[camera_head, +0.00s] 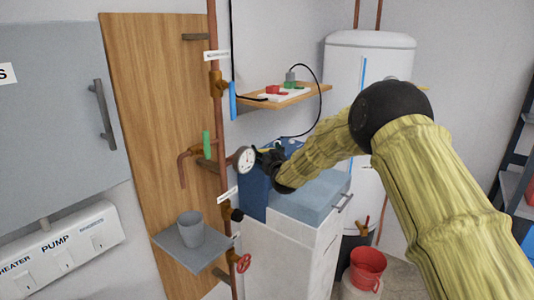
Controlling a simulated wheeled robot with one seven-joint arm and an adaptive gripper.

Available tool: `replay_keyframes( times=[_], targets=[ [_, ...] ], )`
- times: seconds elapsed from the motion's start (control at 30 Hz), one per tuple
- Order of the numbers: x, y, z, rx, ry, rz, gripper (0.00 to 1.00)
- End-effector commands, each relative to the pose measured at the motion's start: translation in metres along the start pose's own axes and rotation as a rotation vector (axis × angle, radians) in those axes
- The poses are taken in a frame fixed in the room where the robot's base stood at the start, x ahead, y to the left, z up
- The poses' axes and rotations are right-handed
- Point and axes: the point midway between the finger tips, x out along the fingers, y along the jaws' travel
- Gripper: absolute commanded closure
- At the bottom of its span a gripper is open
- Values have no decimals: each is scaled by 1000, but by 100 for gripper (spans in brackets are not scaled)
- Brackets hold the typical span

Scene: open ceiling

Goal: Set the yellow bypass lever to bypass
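My arm reaches in from the right, and my gripper (262,157) is small and dark beside the round white gauge on the copper pipe. A small yellow piece (267,149) shows right at the gripper, above the blue and grey cabinet; it may be the bypass lever, but most of it is hidden. I cannot tell whether the gripper touches it, nor how the lever is set. The finger opening is too small and dark to read.
The gauge (245,160) is very close to my gripper. The copper pipe (214,120) carries a blue lever (232,100), a green lever (206,145) and a red handwheel (243,263). A wooden shelf (308,92) with a hanging black cable is above. A white tank (345,62) stands behind.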

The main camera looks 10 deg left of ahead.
Motion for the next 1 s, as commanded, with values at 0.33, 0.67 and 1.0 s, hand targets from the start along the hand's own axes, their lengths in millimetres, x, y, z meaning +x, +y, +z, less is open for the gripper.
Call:
replay_keyframes(
  times=[0.33,0.67,1.0],
  targets=[
    [0,1,0,0,0,1,5],
    [-14,1,-1,-1,-1,1,5],
    [-58,2,0,0,-1,1,5]
  ],
)
